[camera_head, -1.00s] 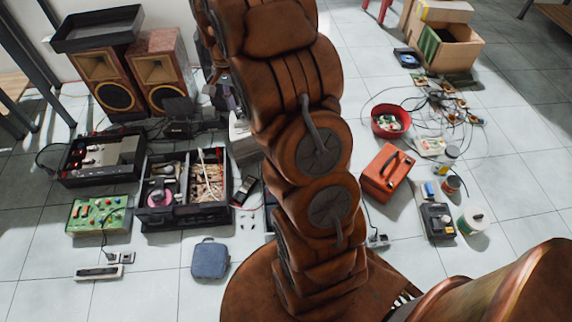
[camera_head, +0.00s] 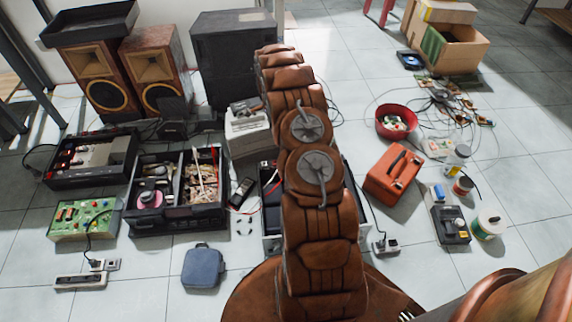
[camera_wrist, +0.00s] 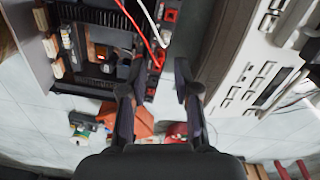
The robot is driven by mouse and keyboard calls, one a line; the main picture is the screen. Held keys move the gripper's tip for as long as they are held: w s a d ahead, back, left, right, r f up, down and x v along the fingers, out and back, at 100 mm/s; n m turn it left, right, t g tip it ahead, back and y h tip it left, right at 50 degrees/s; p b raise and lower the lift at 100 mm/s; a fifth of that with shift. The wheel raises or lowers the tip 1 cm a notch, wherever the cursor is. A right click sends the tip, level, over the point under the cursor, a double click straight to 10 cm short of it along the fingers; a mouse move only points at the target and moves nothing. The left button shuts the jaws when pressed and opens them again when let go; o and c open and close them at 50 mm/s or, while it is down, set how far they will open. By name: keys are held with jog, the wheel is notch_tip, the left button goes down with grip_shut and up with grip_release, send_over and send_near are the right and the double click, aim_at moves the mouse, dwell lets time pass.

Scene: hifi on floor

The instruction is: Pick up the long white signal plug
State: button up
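I cannot pick out the long white signal plug with certainty in either view. In the wrist view, my gripper (camera_wrist: 158,88) is open, with its two dark fingers apart and nothing between them. A white cable (camera_wrist: 152,22) and a red cable (camera_wrist: 138,28) run beyond the fingertips, beside an open black device (camera_wrist: 98,18); the cable ends are unclear. In the head view, my gripper is hidden behind my raised arm. A long white power strip (camera_head: 80,281) lies on the floor at the lower left.
A grey-white device with buttons (camera_wrist: 258,68) is close on the right in the wrist view. The head view shows a black parts box (camera_head: 180,222), a blue case (camera_head: 203,268), a red toolbox (camera_head: 394,172) and a red bowl (camera_head: 396,122).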

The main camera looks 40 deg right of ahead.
jog(key=d+f+m+b, duration=0.1)
jog(key=f, duration=0.3)
jog(key=d+f+m+b, duration=0.1)
jog(key=d+f, duration=0.1)
jog(key=f, duration=0.2)
jog(key=s+d+f+m+b, duration=0.1)
jog(key=f, duration=0.3)
jog(key=shift+d+f, duration=0.35)
jog(key=shift+s+f, duration=0.15)
jog(key=shift+f, duration=1.2)
jog(key=shift+s+d+f+b, duration=0.1)
jog(key=shift+f+b, duration=0.45)
jog(key=shift+f, duration=0.7)
jog(key=shift+s+d+f+b, duration=0.1)
jog(key=shift+f+b, duration=0.45)
jog(key=shift+f, duration=0.7)
jog(key=shift+w, duration=0.1)
grip_shut()
